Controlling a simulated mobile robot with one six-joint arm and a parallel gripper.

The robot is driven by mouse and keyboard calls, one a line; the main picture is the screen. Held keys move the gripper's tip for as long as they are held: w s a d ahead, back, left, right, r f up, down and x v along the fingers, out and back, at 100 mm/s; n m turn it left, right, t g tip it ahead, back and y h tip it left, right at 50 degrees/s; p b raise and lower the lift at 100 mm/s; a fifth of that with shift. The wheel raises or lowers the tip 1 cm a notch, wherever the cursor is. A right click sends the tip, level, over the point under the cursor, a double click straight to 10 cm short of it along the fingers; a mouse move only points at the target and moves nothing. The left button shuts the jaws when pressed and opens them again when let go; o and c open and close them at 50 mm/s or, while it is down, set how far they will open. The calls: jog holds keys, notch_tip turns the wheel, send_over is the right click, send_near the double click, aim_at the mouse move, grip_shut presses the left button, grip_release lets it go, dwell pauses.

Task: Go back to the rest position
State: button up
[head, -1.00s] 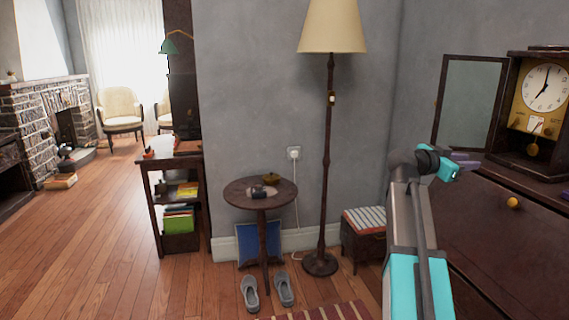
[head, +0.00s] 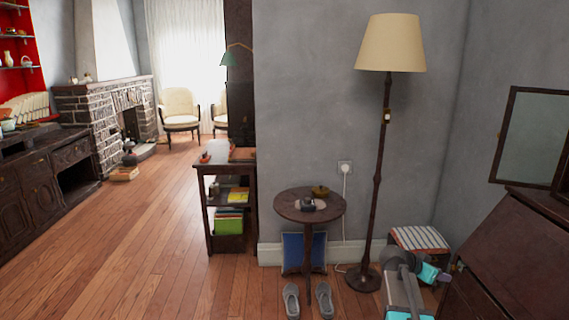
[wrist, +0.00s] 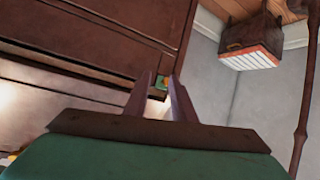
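My gripper (head: 444,277) is low at the right of the head view, beside the dark wooden bureau (head: 512,262) and in front of the striped stool. In the wrist view my gripper's two fingers (wrist: 162,88) stand apart with a gap between them, and nothing is visibly held. A small green-yellow patch shows beyond the fingertips; I cannot tell what it is.
A floor lamp (head: 382,170) stands left of my gripper. The striped stool (head: 420,239) is by the wall, also in the wrist view (wrist: 250,50). Grey slippers (head: 291,300) lie under the table. A small bookcase (head: 213,215) stands further left. The wooden floor (head: 140,240) at left is open.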

jog(key=s+a+f+n+g+y+p, duration=0.1)
jog(key=s+a+f+n+y+p, duration=0.1)
jog(key=s+a+f, duration=0.5)
jog(key=s+a+f+n+g+y+p, duration=0.1)
jog(key=s+a+f+p, duration=0.1)
jog(key=a+f, duration=0.5)
jog(key=s+a+f+n+g+y+p, duration=0.15)
jog(key=s+a+f, duration=0.3)
jog(key=f, duration=0.55)
jog(key=s+a+f+n+g+y+p, duration=0.1)
jog(key=s+a+f+n+y, duration=0.1)
jog(key=s+a, duration=0.4)
jog(key=s+a+f+n+g+y+p, duration=0.1)
jog(key=s+a+f, duration=0.4)
jog(key=s, duration=0.7)
jog(key=s+a+f+n+g+y+p, duration=0.2)
jog(key=s+a+f+n+y, duration=0.1)
jog(key=s+a, duration=0.4)
jog(key=s+n+y, duration=0.1)
jog(key=s+n, duration=0.1)
jog(key=shift+a+f+n+g, duration=0.15)
jog(key=shift+n+g, duration=0.2)
